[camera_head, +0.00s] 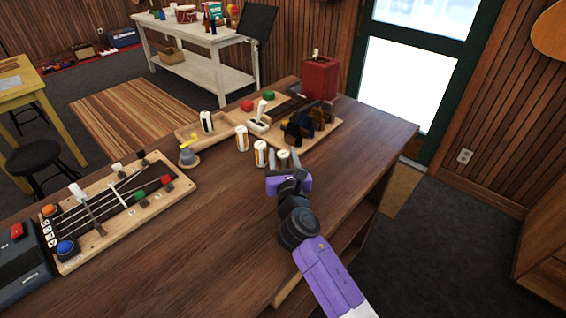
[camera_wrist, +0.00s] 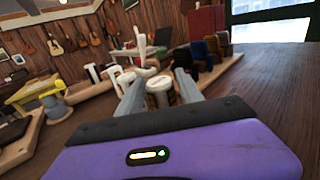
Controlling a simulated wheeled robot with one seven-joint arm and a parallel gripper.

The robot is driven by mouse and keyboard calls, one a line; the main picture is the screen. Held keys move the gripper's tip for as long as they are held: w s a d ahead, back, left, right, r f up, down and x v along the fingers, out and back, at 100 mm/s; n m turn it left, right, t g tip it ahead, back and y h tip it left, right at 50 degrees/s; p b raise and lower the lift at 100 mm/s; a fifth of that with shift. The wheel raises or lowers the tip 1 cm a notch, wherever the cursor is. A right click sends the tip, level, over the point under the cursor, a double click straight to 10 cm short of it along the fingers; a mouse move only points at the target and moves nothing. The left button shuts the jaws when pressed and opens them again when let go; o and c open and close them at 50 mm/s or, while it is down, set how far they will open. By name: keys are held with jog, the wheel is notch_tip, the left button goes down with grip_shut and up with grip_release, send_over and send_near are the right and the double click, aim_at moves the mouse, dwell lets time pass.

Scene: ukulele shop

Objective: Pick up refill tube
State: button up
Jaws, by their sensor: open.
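Several short white tubes with dark and orange-gold markings stand upright on the brown wooden counter. One tube (camera_head: 283,155) stands between the fingers of my gripper (camera_head: 284,161); its lower part is hidden by the gripper. In the wrist view this tube (camera_wrist: 159,89) shows its round top between the two grey fingers of my gripper (camera_wrist: 158,82), which are open with gaps at both sides. Another tube (camera_head: 260,153) stands just left of the gripper, and one more tube (camera_head: 241,138) stands farther left. I cannot tell which one is the refill tube.
Behind the tubes is a wooden tray (camera_head: 325,133) with dark, blue and brown pieces. A red box (camera_head: 320,78) stands at the counter's far end. A fretboard-like board (camera_head: 120,205) lies at left. The counter (camera_head: 215,240) is clear in front.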

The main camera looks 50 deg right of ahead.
jog(key=shift+x, duration=1.35)
grip_shut()
jog(key=shift+r, duration=0.1)
